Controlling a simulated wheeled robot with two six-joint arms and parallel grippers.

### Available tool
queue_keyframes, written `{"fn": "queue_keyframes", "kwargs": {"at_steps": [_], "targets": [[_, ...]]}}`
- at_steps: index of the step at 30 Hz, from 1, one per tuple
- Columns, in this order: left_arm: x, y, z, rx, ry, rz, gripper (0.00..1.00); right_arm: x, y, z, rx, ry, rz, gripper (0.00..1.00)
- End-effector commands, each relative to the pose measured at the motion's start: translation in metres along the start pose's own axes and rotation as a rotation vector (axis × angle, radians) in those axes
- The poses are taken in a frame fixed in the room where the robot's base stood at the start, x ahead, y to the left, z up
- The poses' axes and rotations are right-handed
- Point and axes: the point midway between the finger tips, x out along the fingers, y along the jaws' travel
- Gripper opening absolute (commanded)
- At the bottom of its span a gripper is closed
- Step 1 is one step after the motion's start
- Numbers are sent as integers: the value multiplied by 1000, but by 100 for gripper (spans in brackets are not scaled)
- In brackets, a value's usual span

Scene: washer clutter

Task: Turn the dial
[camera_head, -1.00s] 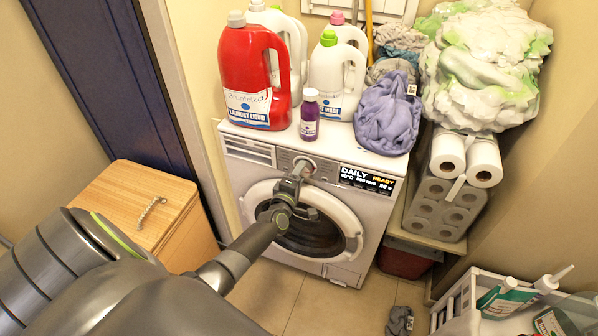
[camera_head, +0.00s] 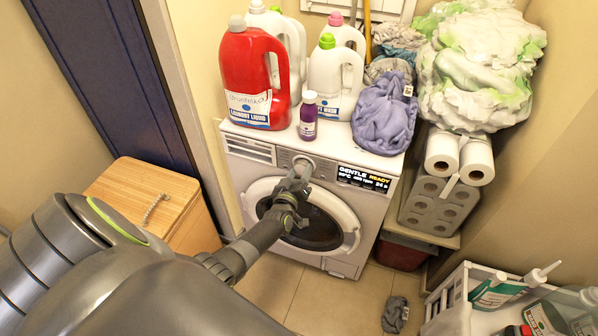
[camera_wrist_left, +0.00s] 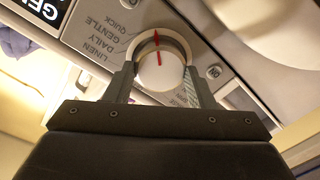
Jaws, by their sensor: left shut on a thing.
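The dial (camera_wrist_left: 160,68) is a round white knob with a red pointer line, set in the washer's control panel; the left wrist view shows it close up, with its red line near a red mark on the ring. My left gripper (camera_wrist_left: 160,85) is shut on the dial, one finger on each side of it. The right gripper is not in view.
A red detergent jug (camera_head: 254,80), white jugs, a small purple bottle (camera_head: 308,116) and purple cloth (camera_head: 384,113) stand on the washer. A wooden box (camera_head: 140,205) is at left. Toilet paper (camera_head: 440,155) and a white crate (camera_head: 450,300) are at right.

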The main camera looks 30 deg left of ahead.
Motion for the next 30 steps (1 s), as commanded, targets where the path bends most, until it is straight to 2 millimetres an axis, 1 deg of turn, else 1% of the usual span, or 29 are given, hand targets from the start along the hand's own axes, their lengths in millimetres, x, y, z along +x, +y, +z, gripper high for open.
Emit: {"fn": "queue_keyframes", "kwargs": {"at_steps": [6,12,27,28,30], "targets": [[-1,0,1,112,3,-3,27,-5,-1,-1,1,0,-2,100],[-1,0,2,169,6,-4,27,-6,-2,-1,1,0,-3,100],[-1,-1,2,185,7,-4,27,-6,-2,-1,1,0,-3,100],[-1,-1,2,185,7,-4,51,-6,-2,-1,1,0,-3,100],[-1,-1,2,185,8,-4,60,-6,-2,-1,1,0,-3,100]]}}
